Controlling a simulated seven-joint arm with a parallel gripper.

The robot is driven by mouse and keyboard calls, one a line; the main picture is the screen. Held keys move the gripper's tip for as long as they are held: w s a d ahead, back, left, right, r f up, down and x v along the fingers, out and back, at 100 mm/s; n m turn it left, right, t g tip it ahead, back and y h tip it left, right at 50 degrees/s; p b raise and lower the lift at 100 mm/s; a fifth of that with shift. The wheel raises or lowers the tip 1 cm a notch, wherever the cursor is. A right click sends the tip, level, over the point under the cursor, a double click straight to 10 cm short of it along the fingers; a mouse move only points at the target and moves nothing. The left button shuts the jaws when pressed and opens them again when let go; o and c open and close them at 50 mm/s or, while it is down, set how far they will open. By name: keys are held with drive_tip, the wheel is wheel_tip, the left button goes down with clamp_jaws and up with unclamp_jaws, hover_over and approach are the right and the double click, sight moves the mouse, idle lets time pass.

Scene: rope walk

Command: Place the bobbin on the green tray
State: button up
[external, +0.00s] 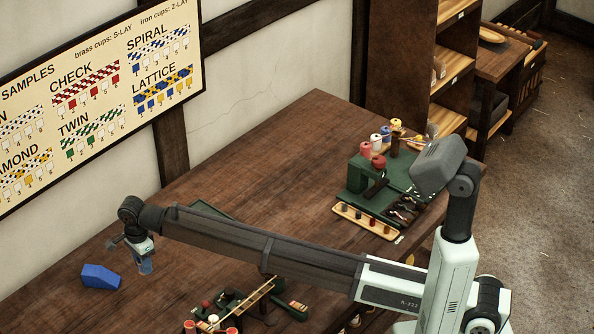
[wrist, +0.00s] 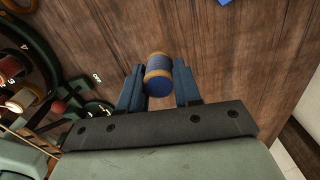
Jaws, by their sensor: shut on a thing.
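My gripper (external: 143,258) hangs from the outstretched arm over the left part of the wooden table in the external view. In the wrist view my gripper (wrist: 158,84) is shut on a blue bobbin (wrist: 158,66) with tan ends, one finger on each side. In the external view the bobbin is too small to make out clearly. A dark green edge (external: 208,208), which looks like the green tray, shows behind my arm; my arm hides the rest of it. The bobbin is apart from that edge.
A blue block (external: 100,277) lies on the table left of my gripper. A green rig with red spools (external: 230,307) stands at the front. A green stand with several spools (external: 383,180) is at the back right. The table's back middle (external: 290,135) is clear.

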drive_tip(key=shift+r, duration=0.25)
drive_tip(key=shift+w, duration=0.25)
drive_tip(key=w+d+m, duration=0.1)
drive_tip(key=w+d, duration=0.3)
drive_tip(key=w, duration=0.4)
drive_tip(key=w+d+m, duration=0.1)
drive_tip(key=w+d, duration=0.3)
drive_tip(key=w, duration=0.4)
drive_tip(key=r+m, duration=0.1)
drive_tip(key=r, duration=0.1)
hover_over(206, 213)
drive_tip(key=s, duration=0.4)
drive_tip(key=shift+n, duration=0.9)
drive_tip(key=shift+d+f, duration=0.15)
drive_tip(key=shift+f, duration=2.45)
drive_tip(key=shift+d+f, duration=0.1)
drive_tip(key=shift+f, duration=2.45)
drive_tip(key=shift+f, duration=0.15)
drive_tip(key=o, duration=1)
